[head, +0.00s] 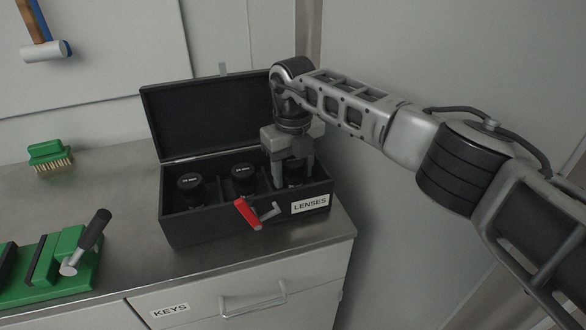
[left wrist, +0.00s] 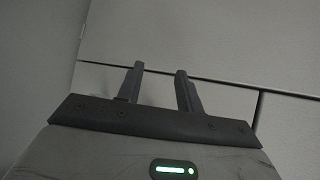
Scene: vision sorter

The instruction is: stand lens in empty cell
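A black open box (head: 215,228) labelled LENSES stands on the grey counter, its lid tilted back. Two dark lenses stand upright in its left cell (head: 190,183) and middle cell (head: 243,178). My right gripper (head: 292,180) points down into the right cell, one finger on each side of a dark lens (head: 294,172). The gripper partly hides this lens, and whether the fingers press on it is unclear. The cell floors are hidden. My left gripper (left wrist: 160,68) shows in the left wrist view with its fingers apart and nothing between them.
A red-handled metal piece (head: 247,213) is at the box's front wall. A green brush (head: 50,155) and a green fixture with a black-handled lever (head: 70,250) are on the counter (head: 120,200) to the left. The KEYS drawer (head: 240,300) is below. A wall stands close on the right.

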